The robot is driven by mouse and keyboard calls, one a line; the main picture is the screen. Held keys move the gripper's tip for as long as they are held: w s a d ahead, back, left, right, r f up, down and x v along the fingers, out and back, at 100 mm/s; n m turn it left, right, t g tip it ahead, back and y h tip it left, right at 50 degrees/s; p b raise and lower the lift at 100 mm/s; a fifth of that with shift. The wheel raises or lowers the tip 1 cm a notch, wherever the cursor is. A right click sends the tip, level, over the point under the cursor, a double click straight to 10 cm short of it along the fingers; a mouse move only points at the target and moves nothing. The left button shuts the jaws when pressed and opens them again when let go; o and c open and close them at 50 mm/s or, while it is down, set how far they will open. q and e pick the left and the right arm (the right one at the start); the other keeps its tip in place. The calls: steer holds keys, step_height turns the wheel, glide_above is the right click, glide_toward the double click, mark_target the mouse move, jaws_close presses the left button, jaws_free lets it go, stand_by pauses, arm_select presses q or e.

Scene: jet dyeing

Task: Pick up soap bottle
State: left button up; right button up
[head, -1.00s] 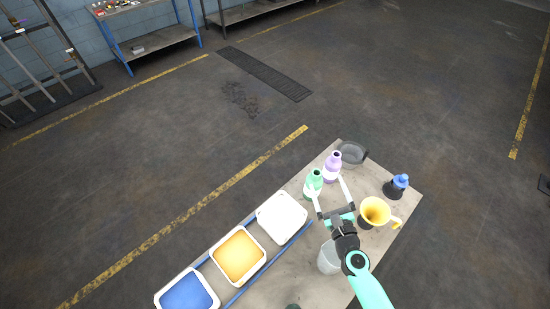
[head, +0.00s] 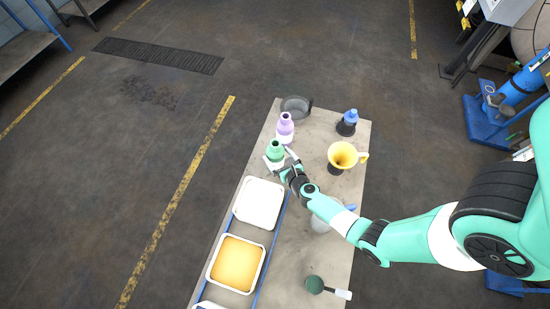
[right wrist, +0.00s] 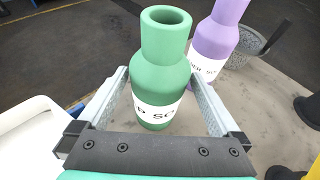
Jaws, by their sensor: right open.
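The green soap bottle (head: 276,151) stands upright at the far left of the table. In the right wrist view the green bottle (right wrist: 160,75) shows an open neck and a white label partly reading "D SO". My right gripper (head: 280,162) is open at this bottle. In the right wrist view its fingers (right wrist: 158,73) lie one on each side of the bottle's body, with small gaps showing; I see no grip on it. A purple bottle (head: 285,128) stands just behind, and close to the right finger in the right wrist view (right wrist: 218,40). My left gripper is out of view.
A white tray (head: 258,203) and an orange-filled tray (head: 237,263) line the table's left side. A grey bowl (head: 296,106), a blue-topped dark container (head: 347,122) and a yellow funnel (head: 343,155) stand farther back and right. A dark green-headed tool (head: 316,285) lies nearer.

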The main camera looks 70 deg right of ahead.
mark_target(272, 144)
steer(key=b+x, duration=0.2)
steer(key=x, duration=0.3)
steer(key=shift+w+b, duration=0.15)
steer(key=shift+b, duration=0.15)
steer(key=shift+r, duration=0.1)
steer(key=c, duration=1.5)
steer(key=shift+c, duration=0.2)
step_height(272, 144, up, 4)
steer(key=p, duration=0.4)
steer(key=shift+r, duration=0.15)
steer(key=s+a+r+p, duration=0.1)
steer(key=r+p, duration=0.1)
steer(key=s+r+p, duration=0.2)
steer(key=p, duration=0.1)
steer(key=s+a+r+p, duration=0.1)
steer(key=s+r+p, duration=0.1)
steer(key=shift+a+r, duration=0.3)
steer(key=shift+a, duration=0.05)
steer(key=s+a+r+p, duration=0.1)
steer(key=s+a+r, duration=0.1)
steer(key=s+a, duration=0.2)
steer(key=s, duration=0.3)
steer(key=shift+s, duration=0.15)
